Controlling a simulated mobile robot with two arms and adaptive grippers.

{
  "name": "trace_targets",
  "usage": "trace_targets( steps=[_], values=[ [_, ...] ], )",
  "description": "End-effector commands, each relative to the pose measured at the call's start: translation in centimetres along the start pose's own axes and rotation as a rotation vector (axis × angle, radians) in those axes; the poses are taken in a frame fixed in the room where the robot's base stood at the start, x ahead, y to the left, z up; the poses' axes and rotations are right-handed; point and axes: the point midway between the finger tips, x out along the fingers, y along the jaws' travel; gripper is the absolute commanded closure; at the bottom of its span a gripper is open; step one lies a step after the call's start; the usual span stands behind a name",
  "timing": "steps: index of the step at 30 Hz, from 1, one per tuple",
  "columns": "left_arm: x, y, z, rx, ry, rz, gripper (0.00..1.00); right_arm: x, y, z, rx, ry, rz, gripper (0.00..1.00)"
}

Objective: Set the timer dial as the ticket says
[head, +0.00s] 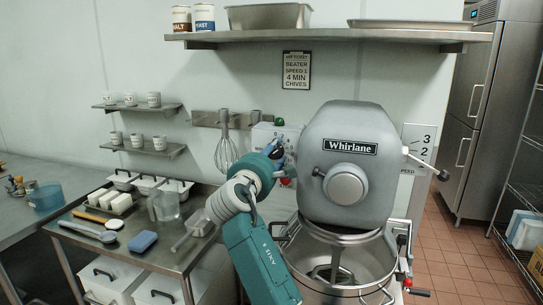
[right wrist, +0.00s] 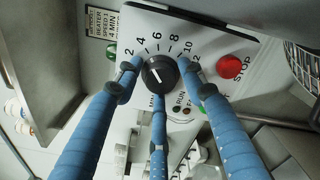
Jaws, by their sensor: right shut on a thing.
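The ticket (head: 296,70) on the wall reads beater, speed 1, 4 min, chives; part of it shows in the right wrist view (right wrist: 101,22). The black timer dial (right wrist: 160,72) sits on a white control panel (right wrist: 205,28) with numbers from 2 upward around it. The dial's white mark appears to lie toward its lower left, below the 2; the exact reading is unclear. My right gripper (head: 277,150) is at the panel beside the mixer, its blue fingers (right wrist: 160,88) closed around the dial. My left gripper is out of view.
A red stop button (right wrist: 230,66) is right of the dial, and a green knob (right wrist: 110,51) shows on the left. The Whirlane mixer (head: 350,185) stands close right of my right gripper. A whisk (head: 226,152) hangs to its left. A shelf (head: 330,37) is above.

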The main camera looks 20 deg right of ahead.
Motion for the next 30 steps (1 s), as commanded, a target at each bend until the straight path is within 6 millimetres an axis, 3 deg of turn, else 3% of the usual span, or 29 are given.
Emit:
trace_targets(
  steps=[8, 9, 10, 20, 30],
  values=[
    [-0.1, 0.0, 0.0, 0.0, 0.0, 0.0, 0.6, 0.0, 0.3, 0.6, 0.002, -0.011, 0.006, 0.86],
    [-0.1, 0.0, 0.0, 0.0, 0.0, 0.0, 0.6, 0.0, 0.3, 0.6, 0.002, -0.011, 0.006, 0.54],
    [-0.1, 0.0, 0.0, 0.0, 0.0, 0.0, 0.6, 0.0, 0.3, 0.6, 0.002, -0.011, 0.006, 0.49],
    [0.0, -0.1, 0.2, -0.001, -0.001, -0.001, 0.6, -0.3, 0.1, 0.2, 0.0, -0.004, 0.002, 0.49],
    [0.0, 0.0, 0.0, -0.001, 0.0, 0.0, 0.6, -5.4, 0.1, 0.3, 0.003, -0.005, 0.003, 0.49]
  ],
)
